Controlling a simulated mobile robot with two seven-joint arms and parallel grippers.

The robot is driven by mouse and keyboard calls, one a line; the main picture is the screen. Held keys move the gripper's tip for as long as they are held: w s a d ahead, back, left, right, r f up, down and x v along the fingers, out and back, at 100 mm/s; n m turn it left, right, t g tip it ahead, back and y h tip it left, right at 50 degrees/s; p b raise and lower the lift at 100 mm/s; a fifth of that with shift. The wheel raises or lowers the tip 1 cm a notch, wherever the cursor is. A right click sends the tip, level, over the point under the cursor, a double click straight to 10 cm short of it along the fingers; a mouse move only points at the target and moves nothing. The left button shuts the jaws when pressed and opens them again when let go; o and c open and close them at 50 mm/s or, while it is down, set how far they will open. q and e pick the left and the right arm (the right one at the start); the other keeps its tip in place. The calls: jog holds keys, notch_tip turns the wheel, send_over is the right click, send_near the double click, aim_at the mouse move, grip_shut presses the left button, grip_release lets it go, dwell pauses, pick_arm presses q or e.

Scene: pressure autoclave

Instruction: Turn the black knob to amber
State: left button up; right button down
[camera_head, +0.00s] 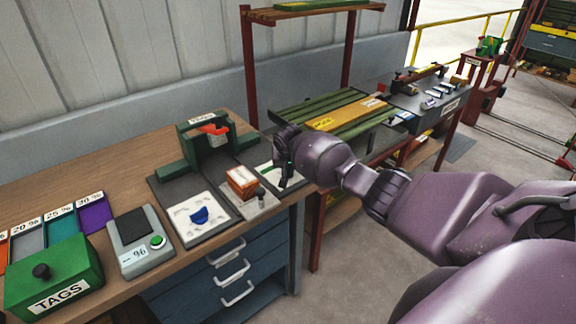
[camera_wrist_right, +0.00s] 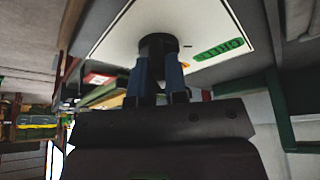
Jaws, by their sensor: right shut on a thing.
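The black knob (camera_wrist_right: 157,42) stands on a white dial plate (camera_wrist_right: 205,22) in the right wrist view. My right gripper (camera_wrist_right: 158,62) is shut on the knob, one blue-grey finger on each side. A green label (camera_wrist_right: 217,48) shows on the plate beside the knob; its lettering is too small to read. In the head view my right gripper (camera_head: 286,174) is over the plate at the bench's right end and hides the knob. My left gripper is not in view.
On the wooden bench (camera_head: 130,165) left of the gripper are a small reddish box (camera_head: 241,182), a plate with a blue half-disc (camera_head: 199,215), a green press frame (camera_head: 187,150), a scale (camera_head: 139,243) and a green TAGS box (camera_head: 58,280). A rack with green slats (camera_head: 330,112) lies behind.

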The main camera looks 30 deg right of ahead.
jog(key=c, duration=1.1)
grip_release()
jog(key=shift+c, duration=0.2)
jog(key=shift+r, duration=0.15)
jog(key=p+v, duration=0.1)
jog(key=v, duration=0.9)
jog(key=shift+r, duration=0.25)
jog(key=shift+a, duration=0.1)
